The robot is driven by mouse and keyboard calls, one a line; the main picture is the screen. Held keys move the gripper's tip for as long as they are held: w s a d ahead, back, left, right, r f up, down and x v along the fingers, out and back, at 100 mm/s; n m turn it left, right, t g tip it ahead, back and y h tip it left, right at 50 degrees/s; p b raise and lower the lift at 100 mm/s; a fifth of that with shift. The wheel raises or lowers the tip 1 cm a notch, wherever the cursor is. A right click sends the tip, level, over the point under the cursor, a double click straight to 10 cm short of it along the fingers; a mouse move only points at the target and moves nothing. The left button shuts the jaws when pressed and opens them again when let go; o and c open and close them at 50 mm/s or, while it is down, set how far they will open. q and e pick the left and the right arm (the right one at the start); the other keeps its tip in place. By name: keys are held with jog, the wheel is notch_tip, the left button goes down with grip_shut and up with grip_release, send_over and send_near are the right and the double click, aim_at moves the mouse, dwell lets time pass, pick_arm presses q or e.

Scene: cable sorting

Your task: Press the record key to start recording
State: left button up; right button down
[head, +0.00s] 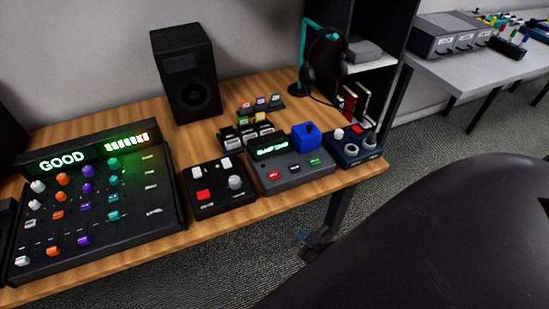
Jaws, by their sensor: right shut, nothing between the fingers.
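A grey recorder-like unit (290,172) with a lit green display (272,147) stands near the table's front edge; the display text is too blurred to read surely. On its front are a red key (274,175), a dark key (295,168) and a green key (315,161). A blue block (306,136) sits on its back right. The key labels are unreadable. My right gripper (316,240) is small and dark, shut and empty, beyond the table's front edge, below and right of the unit, apart from it. My left gripper is not in view.
A mixer (150,220) reading GOOD and a black box with a red button (203,194) stand left of the unit. A dark blue box (352,152) stands to its right. Behind are a speaker (187,75) and headphones (325,62). My arm covers the lower right.

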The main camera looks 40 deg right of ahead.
jog(key=w+a+r+n+y+p, duration=0.25)
jog(key=w+r+n+y, duration=0.4)
jog(key=n, duration=1.15)
jog(key=w+a+r+n+y+p, duration=0.3)
jog(key=w+r+n, duration=0.55)
jog(key=n, duration=0.85)
pick_arm(q)
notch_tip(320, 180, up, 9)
jog(key=p, duration=0.3)
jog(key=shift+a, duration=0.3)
pick_arm(e)
jog(key=w+d+r+n+g+h, duration=0.1)
jog(key=w+d+n+g+h, duration=0.2)
jog(key=d+n, duration=0.6)
jog(key=n+h, duration=0.2)
jog(key=n, duration=0.1)
jog(key=shift+d+r+g, duration=0.2)
jog(key=shift+r+g, duration=0.1)
jog(key=shift+g, duration=0.1)
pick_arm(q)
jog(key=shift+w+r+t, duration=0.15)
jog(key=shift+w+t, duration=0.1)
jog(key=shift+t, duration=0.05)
pick_arm(e)
jog(key=shift+f, duration=0.1)
